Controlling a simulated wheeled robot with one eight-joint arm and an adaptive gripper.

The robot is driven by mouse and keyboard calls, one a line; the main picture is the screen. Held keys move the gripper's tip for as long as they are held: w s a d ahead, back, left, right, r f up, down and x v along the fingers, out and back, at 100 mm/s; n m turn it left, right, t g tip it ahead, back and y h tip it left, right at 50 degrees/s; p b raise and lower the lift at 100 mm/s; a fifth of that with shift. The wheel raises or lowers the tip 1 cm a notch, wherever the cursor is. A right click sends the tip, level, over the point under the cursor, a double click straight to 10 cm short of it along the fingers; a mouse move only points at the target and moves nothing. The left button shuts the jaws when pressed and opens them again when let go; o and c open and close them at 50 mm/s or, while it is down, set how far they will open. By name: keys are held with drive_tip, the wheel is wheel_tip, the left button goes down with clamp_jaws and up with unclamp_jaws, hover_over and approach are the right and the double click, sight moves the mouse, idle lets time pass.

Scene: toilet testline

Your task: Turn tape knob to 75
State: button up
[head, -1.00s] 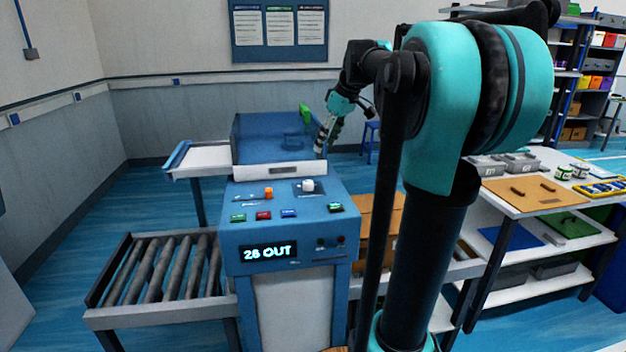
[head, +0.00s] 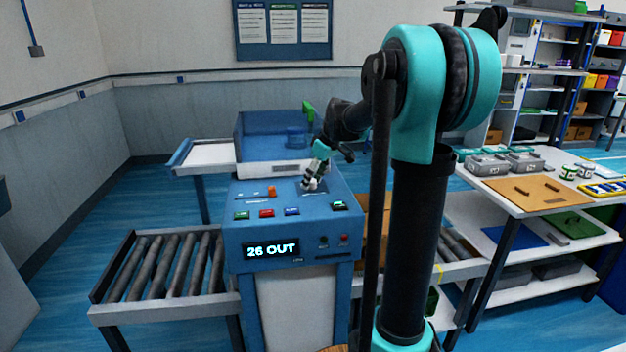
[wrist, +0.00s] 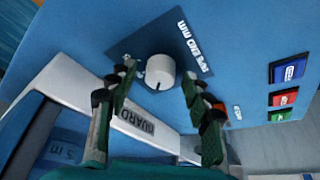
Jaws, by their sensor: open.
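The white tape knob (wrist: 160,72) sits on a dark square plate (wrist: 128,46) on the blue panel, with white lettering beside it that looks upside down. A short dark mark shows on the knob's edge. In the wrist view my gripper (wrist: 158,90) is open, one finger on each side of the knob, with visible gaps. I cannot tell how deep the fingers reach. In the head view my gripper (head: 312,182) is down at the panel and hides most of the knob. The display (head: 271,250) reads "26 OUT".
An orange knob (head: 271,191) stands left of my gripper. The machine's raised blue cover (head: 270,140) is behind. A roller conveyor (head: 160,268) lies at left.

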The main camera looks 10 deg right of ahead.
clamp_jaws()
idle(0.4)
drive_tip(key=shift+m, duration=0.3)
drive_tip(key=m, duration=0.2)
drive_tip(key=m+t+h, duration=0.1)
drive_tip(key=m, duration=0.1)
drive_tip(key=shift+s+a+h, duration=0.1)
drive_tip(key=shift+a+h, duration=0.05)
drive_tip(key=shift+h, duration=0.15)
drive_tip(key=m+h, duration=0.1)
drive_tip(key=m, duration=0.3)
drive_tip(key=shift+a+m+h, duration=0.15)
drive_tip(key=shift+m+h, duration=0.25)
drive_tip(key=m+h, duration=0.1)
drive_tip(key=m, duration=0.3)
drive_tip(key=shift+a+h, duration=0.1)
drive_tip(key=shift+h, duration=0.3)
drive_tip(key=shift+m+g+h, duration=0.4)
drive_tip(key=shift+m+h, duration=0.2)
drive_tip(key=shift+m, duration=1.6)
